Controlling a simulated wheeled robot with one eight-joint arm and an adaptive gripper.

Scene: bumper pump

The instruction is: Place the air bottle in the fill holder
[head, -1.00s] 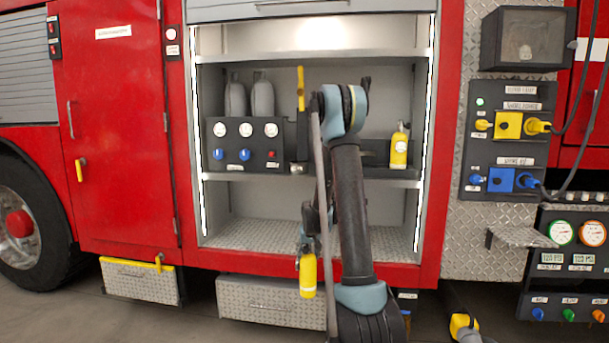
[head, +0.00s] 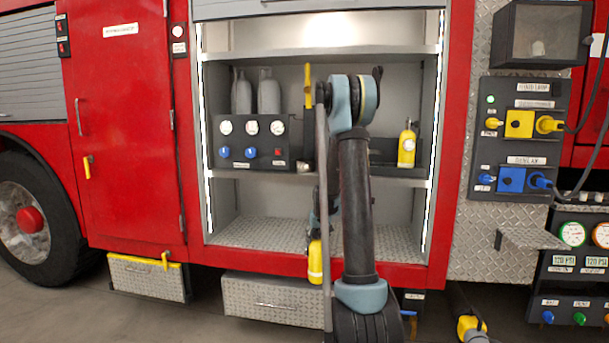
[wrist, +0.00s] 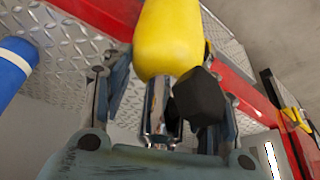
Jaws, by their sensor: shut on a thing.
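A yellow air bottle (head: 315,263) hangs low in front of the open compartment's lower edge, at the left of my arm. My gripper (head: 315,228) is above it, partly hidden by my arm. In the wrist view my gripper (wrist: 162,105) is shut on the bottle's metal neck, beside a black knob (wrist: 199,97). The yellow body (wrist: 168,38) points away from the palm. A fill panel (head: 238,155) with three gauges and two grey cylinders (head: 268,92) stands on the middle shelf. A yellow lever (head: 308,88) rises at its right. I cannot tell which part is the fill holder.
Another yellow bottle (head: 406,148) stands at the right of the middle shelf. The compartment's lower floor (head: 260,233) is clear. Shelf edges and the red side frame bound the opening. A socket panel (head: 517,140) with cables is on the right.

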